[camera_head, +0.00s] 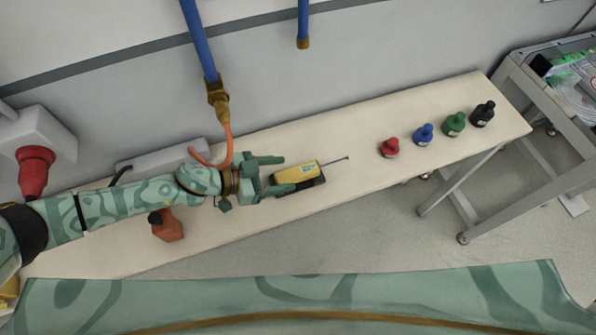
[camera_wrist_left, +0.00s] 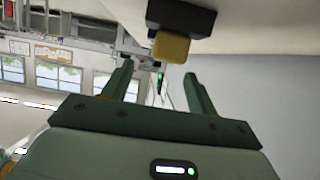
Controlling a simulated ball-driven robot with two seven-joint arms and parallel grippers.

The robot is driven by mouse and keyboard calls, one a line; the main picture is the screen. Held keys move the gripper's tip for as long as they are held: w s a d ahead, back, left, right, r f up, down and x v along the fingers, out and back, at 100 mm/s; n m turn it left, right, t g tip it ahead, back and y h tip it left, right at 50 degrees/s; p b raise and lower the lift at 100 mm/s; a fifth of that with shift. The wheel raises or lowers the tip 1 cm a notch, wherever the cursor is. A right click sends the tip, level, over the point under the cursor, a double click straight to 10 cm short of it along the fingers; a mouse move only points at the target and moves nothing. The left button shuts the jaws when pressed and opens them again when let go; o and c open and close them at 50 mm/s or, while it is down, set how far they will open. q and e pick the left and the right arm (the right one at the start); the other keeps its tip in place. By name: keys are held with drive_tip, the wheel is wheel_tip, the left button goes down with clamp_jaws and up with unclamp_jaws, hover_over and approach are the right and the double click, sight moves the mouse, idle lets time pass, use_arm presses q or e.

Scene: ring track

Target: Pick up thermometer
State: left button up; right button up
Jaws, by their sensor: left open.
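The thermometer (camera_head: 295,173) is a yellow handheld body with a thin dark probe pointing right. It lies with a black piece (camera_head: 312,183) beside and under it on the long table. My left gripper (camera_head: 280,174) is open at the thermometer's left end, its fingers pointing right along it, one on each side as seen from above. In the left wrist view the open fingers (camera_wrist_left: 158,73) show with nothing between them. The thermometer's yellow end (camera_wrist_left: 171,47) and the black piece (camera_wrist_left: 181,17) are ahead, at the top of that picture. Contact cannot be seen. My right gripper is out of view.
On the table (camera_head: 350,140), red (camera_head: 390,148), blue (camera_head: 423,134), green (camera_head: 454,124) and black (camera_head: 483,113) bottles stand at right. An orange-red object (camera_head: 168,226) is below my left arm. An orange hose (camera_head: 227,148) hangs behind the wrist.

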sight(292, 173)
use_arm(q)
drive_tip(key=d+f, duration=0.1)
drive_tip(key=w+d+b, duration=0.1)
drive_tip(key=d+f, duration=0.1)
drive_tip(key=shift+w+f+b, duration=0.25)
drive_tip(key=shift+f+b, duration=0.05)
drive_tip(key=shift+b, duration=0.05)
drive_tip(key=shift+w+d, duration=0.1)
drive_tip(key=shift+d, duration=0.2)
drive_tip(key=c, duration=1.1)
